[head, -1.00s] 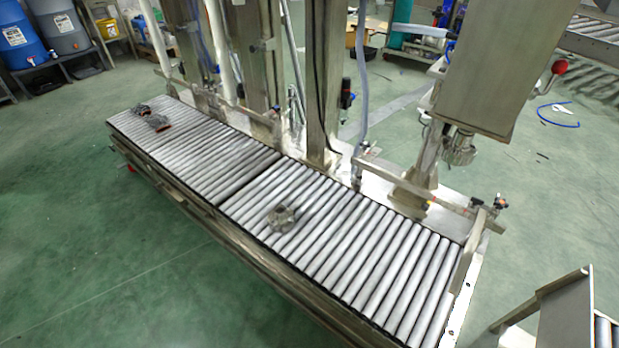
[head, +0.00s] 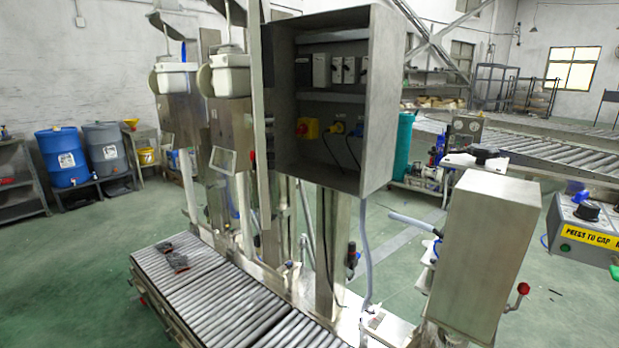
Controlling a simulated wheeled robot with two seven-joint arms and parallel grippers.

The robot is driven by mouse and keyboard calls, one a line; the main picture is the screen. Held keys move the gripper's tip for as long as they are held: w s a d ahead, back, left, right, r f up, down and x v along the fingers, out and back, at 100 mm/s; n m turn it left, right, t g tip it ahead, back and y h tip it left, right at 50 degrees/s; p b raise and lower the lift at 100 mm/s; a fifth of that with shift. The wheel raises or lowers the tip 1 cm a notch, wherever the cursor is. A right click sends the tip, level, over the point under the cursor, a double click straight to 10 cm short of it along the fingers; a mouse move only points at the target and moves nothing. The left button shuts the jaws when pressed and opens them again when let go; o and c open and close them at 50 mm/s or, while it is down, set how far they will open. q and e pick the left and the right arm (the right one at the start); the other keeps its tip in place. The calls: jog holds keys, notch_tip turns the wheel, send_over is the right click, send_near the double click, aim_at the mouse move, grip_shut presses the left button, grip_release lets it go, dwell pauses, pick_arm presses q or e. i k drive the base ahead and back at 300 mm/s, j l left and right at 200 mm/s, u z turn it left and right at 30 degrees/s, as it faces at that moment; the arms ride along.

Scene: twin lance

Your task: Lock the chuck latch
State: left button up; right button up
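The steel capping head housing (head: 485,260) stands at the right in the head view. A lever with a red ball knob (head: 523,289) sticks out from its right side. The chuck under the housing is out of sight in this view, and I cannot make out its latch. Neither of my grippers is in view.
A roller conveyor (head: 235,310) runs along the lower left, with dark gloves (head: 175,257) at its far end. An open electrical cabinet (head: 384,105) stands above it on a steel column. A "PRESS TO CAP" control box (head: 592,238) is at the right edge. Green floor is open at left.

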aim_at(524, 288)
jog(key=z, duration=1.35)
